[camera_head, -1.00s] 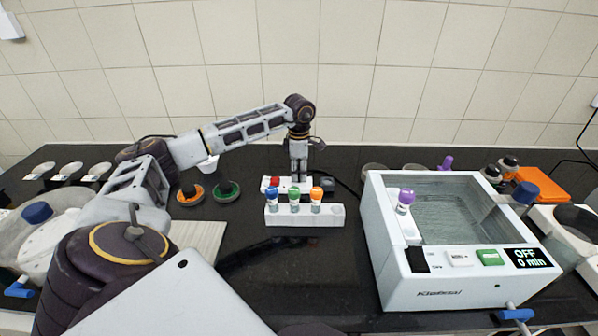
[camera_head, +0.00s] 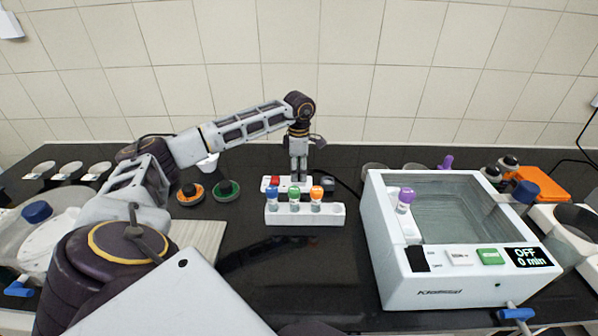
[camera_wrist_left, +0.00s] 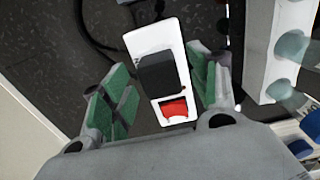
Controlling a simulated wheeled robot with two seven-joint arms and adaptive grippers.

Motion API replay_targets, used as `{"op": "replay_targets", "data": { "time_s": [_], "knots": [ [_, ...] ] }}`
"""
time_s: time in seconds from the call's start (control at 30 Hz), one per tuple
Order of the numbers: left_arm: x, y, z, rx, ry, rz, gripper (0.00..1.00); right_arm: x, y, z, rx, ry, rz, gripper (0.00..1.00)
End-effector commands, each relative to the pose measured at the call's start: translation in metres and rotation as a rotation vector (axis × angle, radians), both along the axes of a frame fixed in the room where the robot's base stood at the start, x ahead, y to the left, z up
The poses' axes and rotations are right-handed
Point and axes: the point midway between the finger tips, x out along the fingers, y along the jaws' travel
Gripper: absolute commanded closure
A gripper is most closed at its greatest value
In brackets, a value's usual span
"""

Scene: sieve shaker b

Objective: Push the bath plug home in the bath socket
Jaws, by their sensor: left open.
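The bath socket (camera_head: 267,188) is a white block with a red switch, on the counter behind the tube rack. In the left wrist view the socket (camera_wrist_left: 177,125) shows with the red switch at its lower end. The black bath plug (camera_wrist_left: 160,73) sits on the socket beyond the switch. I cannot tell how deep it is seated. My left gripper (camera_head: 299,180) points down over the socket, open. In the left wrist view its green-padded fingers (camera_wrist_left: 163,92) are apart on either side of the plug and socket. My right gripper is not in view.
A white rack (camera_head: 300,217) with capped tubes stands just in front of the socket. The white water bath (camera_head: 455,290) stands to the right, its display reading OFF. A black cable (camera_wrist_left: 92,28) lies beside the socket. Dark counter is clear in front of the rack.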

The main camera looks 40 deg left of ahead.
Motion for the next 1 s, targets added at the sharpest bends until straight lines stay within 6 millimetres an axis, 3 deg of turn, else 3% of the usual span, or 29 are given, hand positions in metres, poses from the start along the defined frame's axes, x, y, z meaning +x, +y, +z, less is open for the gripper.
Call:
{"op": "replay_targets", "data": {
  "time_s": [0.6,0.8,1.0],
  "knots": [
    [0.001,0.0,0.085,-0.001,-0.005,0.0,0.4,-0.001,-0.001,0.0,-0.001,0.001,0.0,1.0],
    [0.001,0.0,0.104,-0.001,-0.003,0.0,0.4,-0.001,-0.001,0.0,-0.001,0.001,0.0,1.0],
    [0.0,0.0,0.111,-0.001,-0.002,0.0,0.4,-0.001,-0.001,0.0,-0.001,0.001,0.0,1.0]
  ]
}}
